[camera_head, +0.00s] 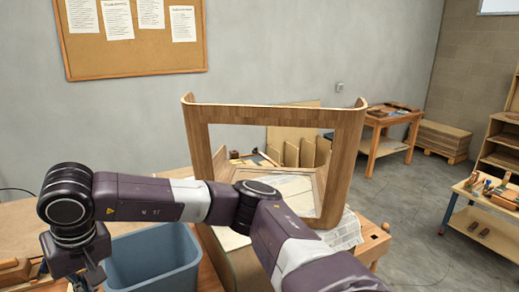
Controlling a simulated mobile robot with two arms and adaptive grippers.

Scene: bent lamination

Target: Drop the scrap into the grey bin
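The grey bin (152,268), bluish-grey and open-topped, stands at the lower left; its lower part is cut off by the frame edge. An arm of mine enters from the lower right, crosses in front of the wooden frame and bends down at the left. Its gripper (84,284), which I take as my right, hangs beside the bin's left rim. Its fingertips are at or past the bottom edge, so its opening and any load are hidden. I cannot pick out the scrap. My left gripper is not in view.
A large bent-wood frame (346,150) stands upright on the bench behind my arm. Wooden pieces (16,270) lie at the far left. Printed paper sheets (344,234) lie by the frame's right side. A side table (392,118) and shelving stand further right, with open floor between.

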